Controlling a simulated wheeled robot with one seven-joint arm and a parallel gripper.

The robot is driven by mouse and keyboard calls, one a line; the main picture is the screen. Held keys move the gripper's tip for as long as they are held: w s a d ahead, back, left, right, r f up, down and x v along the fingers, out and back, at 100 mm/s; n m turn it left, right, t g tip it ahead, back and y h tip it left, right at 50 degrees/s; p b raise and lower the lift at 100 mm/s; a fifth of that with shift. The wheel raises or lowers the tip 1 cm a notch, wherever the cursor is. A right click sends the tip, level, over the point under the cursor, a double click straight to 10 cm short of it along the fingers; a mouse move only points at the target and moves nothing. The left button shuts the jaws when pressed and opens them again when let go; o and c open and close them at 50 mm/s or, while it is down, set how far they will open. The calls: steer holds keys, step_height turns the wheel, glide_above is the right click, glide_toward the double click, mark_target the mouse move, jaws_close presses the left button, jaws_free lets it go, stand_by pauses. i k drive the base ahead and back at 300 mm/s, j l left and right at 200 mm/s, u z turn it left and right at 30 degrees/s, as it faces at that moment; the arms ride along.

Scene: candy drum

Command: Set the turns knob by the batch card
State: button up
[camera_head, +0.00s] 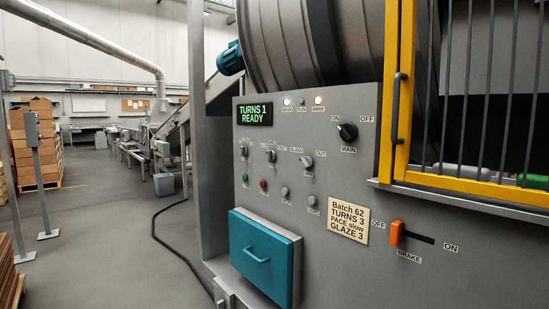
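The batch card (348,218) is a cream plate on the grey panel. It reads Batch 62, TURNS 3, PACE slow, GLAZE 3. The display (253,113) shows TURNS 1 READY in green. Below it are small grey knobs: one at the left (244,151), one in the middle (270,156) with FAST beside it, and one at the right (306,168) with OUT beside it. Two small round grey controls sit lower, one left (285,191) and one right (313,201). Their labels are too small to read surely, so I cannot tell which control is turns. My gripper is not in view.
The black MAIN knob (347,132) sits between ON and OFF. The orange BRAKE handle (396,233) is at the OFF end of its slot. A teal drawer front (259,256) and the yellow guard frame (395,100) flank the panel. Open floor (120,240) lies left.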

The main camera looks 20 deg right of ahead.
mark_target(244, 150)
steer(key=i+j, duration=0.15)
steer(key=i, duration=0.45)
steer(key=i+j, duration=0.2)
steer(key=i, duration=0.4)
